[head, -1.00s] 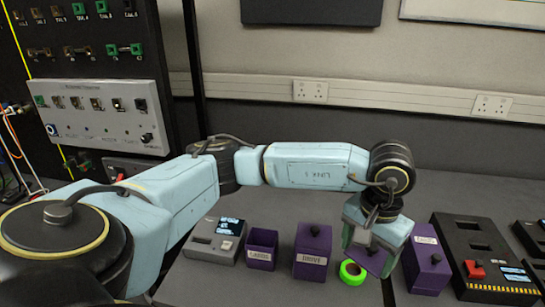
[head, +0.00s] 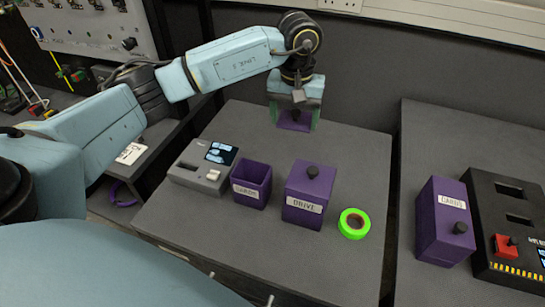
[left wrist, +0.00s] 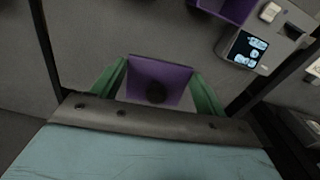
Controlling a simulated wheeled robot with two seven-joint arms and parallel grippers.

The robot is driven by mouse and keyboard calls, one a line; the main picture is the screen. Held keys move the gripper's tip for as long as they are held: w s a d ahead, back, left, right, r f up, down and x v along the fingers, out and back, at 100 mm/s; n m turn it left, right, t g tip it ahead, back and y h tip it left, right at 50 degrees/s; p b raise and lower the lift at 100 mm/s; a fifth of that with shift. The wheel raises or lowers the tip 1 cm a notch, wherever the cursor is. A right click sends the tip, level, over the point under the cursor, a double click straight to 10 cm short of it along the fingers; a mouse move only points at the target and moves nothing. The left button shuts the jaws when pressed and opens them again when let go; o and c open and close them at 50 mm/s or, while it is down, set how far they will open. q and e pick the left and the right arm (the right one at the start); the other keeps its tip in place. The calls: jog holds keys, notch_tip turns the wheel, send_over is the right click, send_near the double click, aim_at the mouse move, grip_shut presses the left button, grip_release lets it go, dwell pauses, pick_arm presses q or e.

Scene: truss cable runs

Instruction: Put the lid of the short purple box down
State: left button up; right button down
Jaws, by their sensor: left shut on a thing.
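My left gripper (head: 296,118) is shut on a purple lid (head: 291,124) with a dark knob, at the back of the grey table. In the left wrist view the lid (left wrist: 172,76) lies between the green fingertips. I cannot tell whether the lid touches the table or hangs just above it. The short purple box (head: 251,184) stands open, without a lid, in front of the gripper and to its left. Its inside looks empty. My right gripper is not in view.
A taller purple box labelled DRIVE (head: 309,193), with its lid on, stands right of the open box. A green tape roll (head: 354,223) lies beside it. A grey device (head: 203,166) is at left. Another lidded purple box (head: 444,220) stands on the right-hand table. Table around the gripper is clear.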

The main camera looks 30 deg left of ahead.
pick_arm(q)
jog(key=w+a+f+n+b, duration=0.3)
jog(key=w+a+f+b, duration=0.1)
jog(key=a+f, duration=0.2)
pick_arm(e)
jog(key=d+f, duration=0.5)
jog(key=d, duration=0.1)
pick_arm(q)
send_over(277, 155)
notch_tip(277, 155, down, 6)
jog(key=shift+a+f+b, duration=0.1)
jog(key=shift+f+b, duration=0.1)
jog(key=shift+b, duration=0.2)
jog(key=shift+f+b, duration=0.3)
jog(key=shift+f, duration=1.7)
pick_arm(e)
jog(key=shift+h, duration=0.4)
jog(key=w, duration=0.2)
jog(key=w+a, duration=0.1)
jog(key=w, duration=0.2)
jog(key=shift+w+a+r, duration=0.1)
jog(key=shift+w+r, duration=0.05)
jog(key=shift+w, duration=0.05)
